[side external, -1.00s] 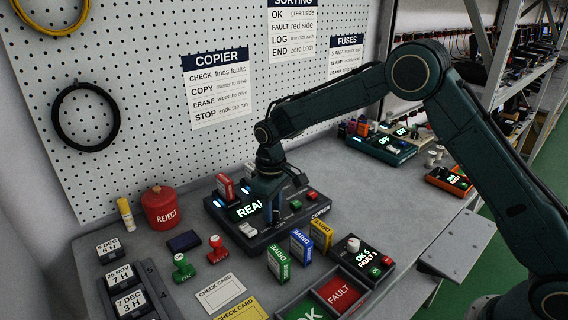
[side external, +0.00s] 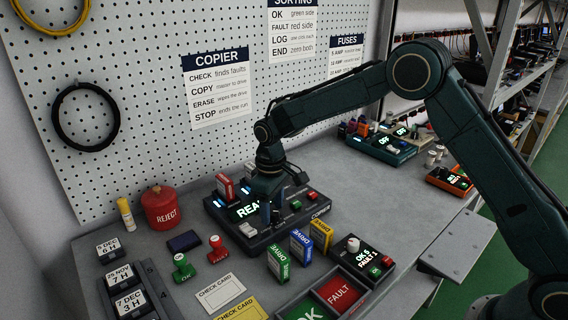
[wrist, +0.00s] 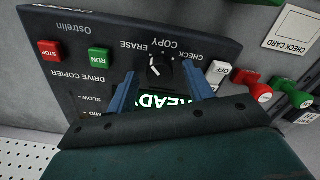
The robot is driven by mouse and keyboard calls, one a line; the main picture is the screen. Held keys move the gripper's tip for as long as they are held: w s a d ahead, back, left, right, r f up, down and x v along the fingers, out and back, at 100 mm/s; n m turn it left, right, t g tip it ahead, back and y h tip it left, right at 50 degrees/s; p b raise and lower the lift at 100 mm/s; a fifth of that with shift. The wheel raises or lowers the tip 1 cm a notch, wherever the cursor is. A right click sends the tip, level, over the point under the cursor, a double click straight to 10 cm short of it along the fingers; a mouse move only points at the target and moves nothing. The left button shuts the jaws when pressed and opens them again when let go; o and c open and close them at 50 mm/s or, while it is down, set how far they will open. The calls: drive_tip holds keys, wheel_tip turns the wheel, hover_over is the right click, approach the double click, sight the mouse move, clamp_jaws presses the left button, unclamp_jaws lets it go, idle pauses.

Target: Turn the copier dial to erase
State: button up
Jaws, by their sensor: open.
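The drive copier (side external: 262,240) is a dark console on the table; its panel fills the upper wrist view (wrist: 100,35). Its black dial (wrist: 160,70) has a white pointer mark and sits below the upside-down words ERASE, COPY and CHECK; I cannot surely tell which word it points to. My gripper (wrist: 162,76) is open, its blue fingers on either side of the dial, with a gap to each. In the side view my gripper (side external: 268,212) is low over the copier and hides the dial. The lit display (wrist: 165,101) is partly covered and seems to read READY.
A green RUN button (wrist: 98,60) and red STOP button (wrist: 49,50) are beside the dial. A white OFF switch (wrist: 218,73) is on the other side. Coloured drives (side external: 301,246) stand before the copier. Red and green stamps (side external: 183,266) are at its left.

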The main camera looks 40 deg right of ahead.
sight(275, 211)
wheel_tip(275, 211, up, 14)
drive_tip(key=shift+f, duration=0.25)
idle(0.4)
drive_tip(key=s+d+r+m+t, duration=0.1)
drive_tip(key=s+d+r, duration=0.3)
drive_tip(key=s+r, duration=0.3)
drive_tip(key=s+d+r+m+t, duration=0.1)
drive_tip(key=s+d+r+t, duration=0.2)
drive_tip(key=s, duration=0.6)
drive_tip(key=s+d+f+m, duration=0.1)
drive_tip(key=s+d, duration=0.1)
drive_tip(key=s, duration=0.7)
drive_tip(key=s+d+f+m+t, duration=0.1)
drive_tip(key=s+d+f, duration=0.1)
drive_tip(key=s, duration=0.8)
drive_tip(key=shift+m+t, duration=0.3)
